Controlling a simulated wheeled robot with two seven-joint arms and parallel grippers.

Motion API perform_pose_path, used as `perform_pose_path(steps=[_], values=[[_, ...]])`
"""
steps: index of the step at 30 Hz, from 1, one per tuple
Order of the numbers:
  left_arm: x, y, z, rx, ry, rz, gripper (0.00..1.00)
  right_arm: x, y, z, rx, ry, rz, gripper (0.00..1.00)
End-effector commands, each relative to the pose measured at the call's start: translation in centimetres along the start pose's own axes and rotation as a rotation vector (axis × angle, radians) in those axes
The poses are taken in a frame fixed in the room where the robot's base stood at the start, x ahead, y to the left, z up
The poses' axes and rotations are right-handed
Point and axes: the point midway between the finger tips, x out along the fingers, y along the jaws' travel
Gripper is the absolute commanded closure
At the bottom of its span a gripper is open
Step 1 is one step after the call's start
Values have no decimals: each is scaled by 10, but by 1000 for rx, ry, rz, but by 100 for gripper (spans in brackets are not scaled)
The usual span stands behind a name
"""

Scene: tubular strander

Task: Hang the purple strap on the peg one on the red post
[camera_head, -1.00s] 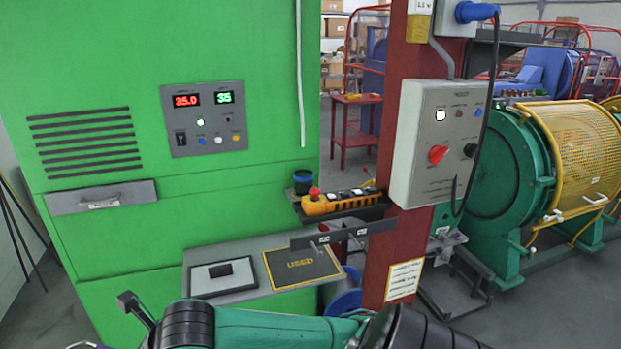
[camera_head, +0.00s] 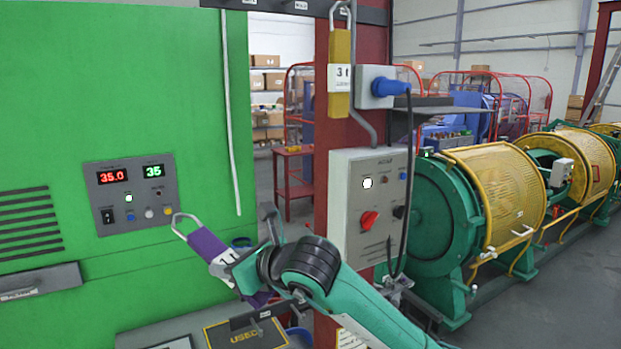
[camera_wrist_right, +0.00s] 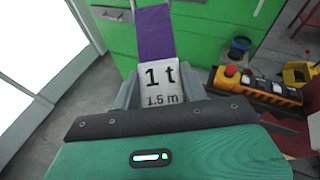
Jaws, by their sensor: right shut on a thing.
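The purple strap (camera_head: 208,245) is in my right gripper (camera_head: 228,264), with a metal ring at its upper end, in front of the green cabinet. In the right wrist view the purple strap (camera_wrist_right: 155,35) and its white tag, marked 1 t and 1.5 m, show between the fingers of my right gripper (camera_wrist_right: 160,92). The red post (camera_head: 372,60) stands to the right of the strap, apart from it. A dark bar (camera_head: 365,13) with small labels crosses the post at the top. I cannot tell which peg is number one. My left gripper is out of view.
A yellow strap (camera_head: 340,75) with a 3 t tag hangs on the post. A grey control box (camera_head: 368,200) with a red knob and a blue plug (camera_head: 388,87) are fixed to the post. A button pendant (camera_wrist_right: 255,85) is nearby.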

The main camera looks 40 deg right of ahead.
Motion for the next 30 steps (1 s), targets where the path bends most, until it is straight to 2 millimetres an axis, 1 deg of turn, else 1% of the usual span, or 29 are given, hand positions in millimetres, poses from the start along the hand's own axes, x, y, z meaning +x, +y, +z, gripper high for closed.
perform_pose_path(steps=[1,2,3,5,6,8,9,11,12,14,15,18,22,24,26,30], values=[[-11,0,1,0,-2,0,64,-13,-13,36,-8,-61,-14,90],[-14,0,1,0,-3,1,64,-19,-18,50,-13,-91,-20,90],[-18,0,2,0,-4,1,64,-28,-27,72,-18,-136,-29,90],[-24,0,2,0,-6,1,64,-43,-38,102,-28,-199,-42,90],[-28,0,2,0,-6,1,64,-54,-45,122,-33,-241,-49,90],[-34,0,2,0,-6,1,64,-71,-56,151,-43,-303,-62,90],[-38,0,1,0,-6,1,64,-83,-63,170,-49,-343,-69,90],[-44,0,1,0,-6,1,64,-103,-73,198,-58,-402,-82,90],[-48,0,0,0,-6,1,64,-118,-80,216,-64,-440,-90,90],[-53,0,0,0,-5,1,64,-139,-88,240,-72,-492,-100,90],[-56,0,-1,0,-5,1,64,-152,-93,255,-77,-522,-106,90],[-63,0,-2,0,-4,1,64,-184,-104,285,-89,-587,-120,90],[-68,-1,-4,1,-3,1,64,-213,-112,310,-97,-641,-130,90],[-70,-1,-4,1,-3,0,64,-223,-115,317,-99,-656,-134,90],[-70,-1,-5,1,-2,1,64,-228,-116,321,-101,-665,-136,90],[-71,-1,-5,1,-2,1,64,-229,-118,323,-102,-670,-136,90]])
